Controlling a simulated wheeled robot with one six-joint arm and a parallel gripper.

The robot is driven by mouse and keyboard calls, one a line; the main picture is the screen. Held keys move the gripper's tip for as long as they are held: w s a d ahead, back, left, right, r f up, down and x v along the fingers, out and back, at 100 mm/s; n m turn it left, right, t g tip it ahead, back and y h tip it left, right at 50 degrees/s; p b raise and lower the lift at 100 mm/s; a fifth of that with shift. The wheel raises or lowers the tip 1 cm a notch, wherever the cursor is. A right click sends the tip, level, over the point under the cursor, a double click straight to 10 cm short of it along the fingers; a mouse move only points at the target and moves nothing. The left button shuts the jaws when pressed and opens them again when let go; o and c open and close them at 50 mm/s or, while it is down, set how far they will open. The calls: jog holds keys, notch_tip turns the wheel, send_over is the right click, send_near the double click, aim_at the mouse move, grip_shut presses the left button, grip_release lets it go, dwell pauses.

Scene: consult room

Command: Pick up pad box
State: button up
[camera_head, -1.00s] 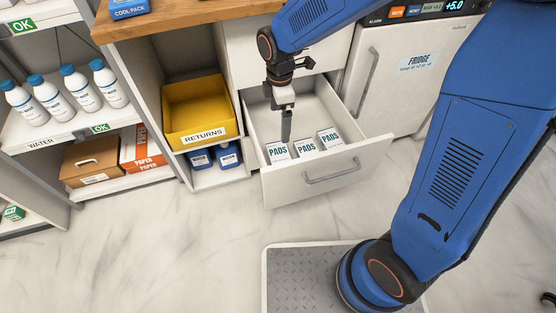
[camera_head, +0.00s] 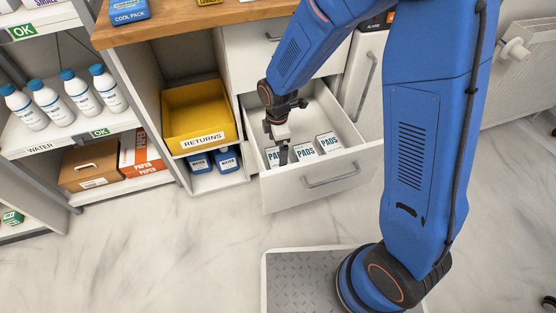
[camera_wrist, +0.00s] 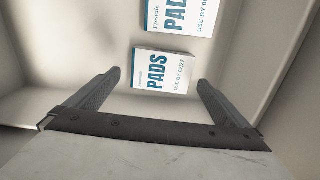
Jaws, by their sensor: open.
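Several white pad boxes with blue "PADS" lettering stand in a row in the open drawer (camera_head: 268,190). The jaws are empty. I cannot tell whether a finger touches a box.
The wooden counter (camera_head: 190,22) is above. The floor before the drawer is clear.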

aim_at(278, 157)
jog(key=shift+s+d+f, duration=0.1)
jog(key=shift+f, duration=2.5)
jog(key=c, duration=0.9)
jog(key=shift+r, duration=0.1)
jog(key=shift+c, duration=0.2)
